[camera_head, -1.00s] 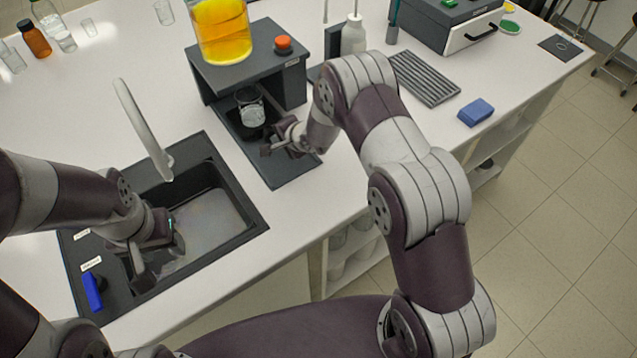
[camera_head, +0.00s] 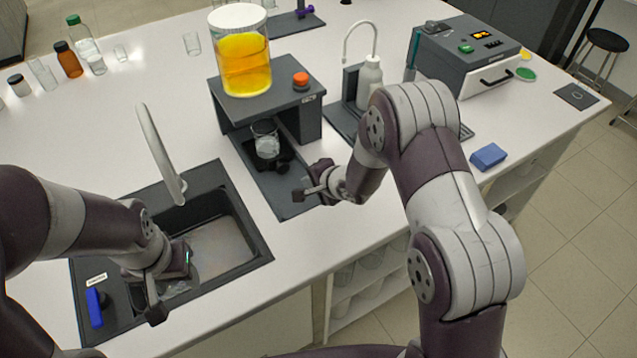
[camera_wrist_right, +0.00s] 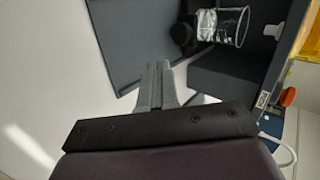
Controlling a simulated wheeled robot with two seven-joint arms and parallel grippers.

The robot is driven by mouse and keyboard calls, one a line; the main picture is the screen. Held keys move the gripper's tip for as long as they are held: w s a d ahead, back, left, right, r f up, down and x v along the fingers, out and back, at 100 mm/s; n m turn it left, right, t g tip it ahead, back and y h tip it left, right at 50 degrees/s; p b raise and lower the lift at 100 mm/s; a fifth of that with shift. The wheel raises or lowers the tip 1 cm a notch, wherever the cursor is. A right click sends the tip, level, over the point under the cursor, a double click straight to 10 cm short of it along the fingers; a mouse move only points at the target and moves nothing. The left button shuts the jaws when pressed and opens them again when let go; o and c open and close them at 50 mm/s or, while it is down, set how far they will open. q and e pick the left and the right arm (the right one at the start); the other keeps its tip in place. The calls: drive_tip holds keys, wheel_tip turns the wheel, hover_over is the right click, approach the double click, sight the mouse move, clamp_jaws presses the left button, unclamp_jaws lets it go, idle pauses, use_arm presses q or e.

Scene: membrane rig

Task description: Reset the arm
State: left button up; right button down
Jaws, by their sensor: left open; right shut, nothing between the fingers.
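My right gripper (camera_head: 304,194) is over the front part of the dark rig base, in front of a small glass beaker (camera_head: 266,142). Its fingers are together and empty; they also show in the right wrist view (camera_wrist_right: 157,82). The beaker stands under the rig's raised shelf, and it also shows in the right wrist view (camera_wrist_right: 222,26). My left gripper (camera_head: 168,296) is over the sink at the lower left. It is open, and a clear glass vessel (camera_head: 180,287) shows beside its fingers; I cannot tell whether they touch it.
The rig (camera_head: 262,84) carries a yellow-filled vessel (camera_head: 243,62) and an orange knob (camera_head: 301,80). A curved tap (camera_head: 158,150) rises behind the sink (camera_head: 262,250). A wash bottle (camera_head: 369,82), a blue block (camera_head: 488,156) and a grey device (camera_head: 462,55) stand to the right.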

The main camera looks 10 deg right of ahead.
drive_tip(key=s+d+n, duration=0.1)
drive_tip(key=s+d+n+g+h, duration=0.1)
drive_tip(key=s, duration=0.1)
drive_tip(key=s+d+n, duration=0.1)
drive_tip(key=shift+s+d+f+n+h, duration=0.2)
drive_tip(key=shift+s+f+n+h, duration=0.05)
drive_tip(key=shift+s+n+h, duration=0.05)
drive_tip(key=s+n, duration=0.1)
drive_tip(key=s+d+n+g+h, duration=0.1)
drive_tip(key=s+d+g, duration=0.1)
drive_tip(key=shift+s+d+f+n+h, duration=0.25)
drive_tip(key=shift+s+f+n+h, duration=0.05)
drive_tip(key=shift+f+n, duration=0.1)
drive_tip(key=s+n, duration=0.1)
drive_tip(key=s+d+r+n+g, duration=0.1)
drive_tip(key=s, duration=0.1)
drive_tip(key=s+d+g+h, duration=0.1)
drive_tip(key=s, duration=0.1)
drive_tip(key=shift+d+r+n, duration=0.15)
drive_tip(key=shift+r+n, duration=0.05)
drive_tip(key=shift+n, duration=0.2)
drive_tip(key=s+d+r+n+g, duration=0.1)
drive_tip(key=s+r+n+g, duration=0.1)
drive_tip(key=s+r, duration=0.7)
drive_tip(key=shift+s+n, duration=0.7)
drive_tip(key=shift+s, duration=0.8)
